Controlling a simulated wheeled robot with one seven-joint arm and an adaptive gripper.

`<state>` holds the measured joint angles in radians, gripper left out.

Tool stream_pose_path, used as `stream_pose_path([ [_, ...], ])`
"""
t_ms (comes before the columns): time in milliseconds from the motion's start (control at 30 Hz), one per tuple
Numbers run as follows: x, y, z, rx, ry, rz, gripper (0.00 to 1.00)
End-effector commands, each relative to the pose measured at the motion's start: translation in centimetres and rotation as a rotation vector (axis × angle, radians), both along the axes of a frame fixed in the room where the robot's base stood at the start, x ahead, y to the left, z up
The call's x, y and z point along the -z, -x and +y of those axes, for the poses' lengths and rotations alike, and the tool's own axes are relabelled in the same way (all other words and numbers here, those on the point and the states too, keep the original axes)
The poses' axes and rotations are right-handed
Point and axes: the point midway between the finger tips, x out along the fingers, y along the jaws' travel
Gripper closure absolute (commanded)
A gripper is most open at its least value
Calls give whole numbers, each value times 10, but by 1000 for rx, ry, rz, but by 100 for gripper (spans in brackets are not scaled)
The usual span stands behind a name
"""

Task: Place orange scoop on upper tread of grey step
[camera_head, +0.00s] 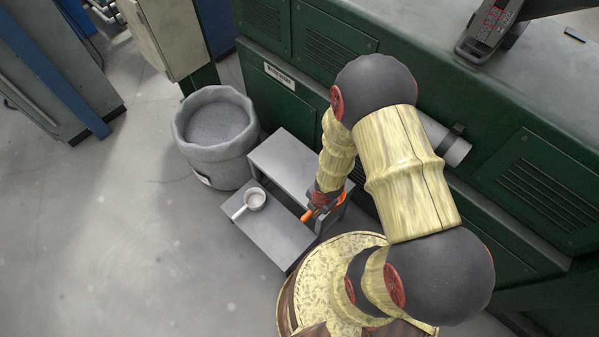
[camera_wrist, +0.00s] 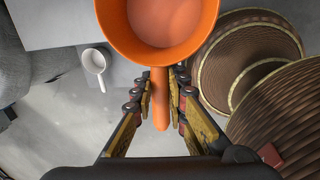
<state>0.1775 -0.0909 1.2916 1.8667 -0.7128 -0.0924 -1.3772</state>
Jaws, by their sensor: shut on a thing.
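The orange scoop (camera_wrist: 160,53) shows large in the wrist view, with its handle between the fingers of my gripper (camera_wrist: 161,88). My gripper is shut on that handle. In the head view only a bit of the orange scoop (camera_head: 307,215) shows, beside the grey step; my arm hides most of it. The grey step (camera_head: 285,163) has a higher tread at the back and a lower tread in front. A white scoop (camera_head: 254,199) rests on the lower tread and also shows in the wrist view (camera_wrist: 95,63). The visible part of the upper tread is bare.
A grey bin (camera_head: 213,120) stands left of the step. A green cabinet (camera_head: 330,48) runs behind it. Open floor (camera_head: 130,230) lies to the left.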

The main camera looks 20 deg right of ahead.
Motion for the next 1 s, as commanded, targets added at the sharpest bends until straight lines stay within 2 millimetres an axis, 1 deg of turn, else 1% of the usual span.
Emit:
stream_pose_path([
  [67,4,3,2,-33,0,-1,100],
  [167,8,-3,3,-48,1,-2,100],
  [767,44,-83,8,-45,2,1,100],
  [1000,80,-111,10,-44,0,2,100],
])
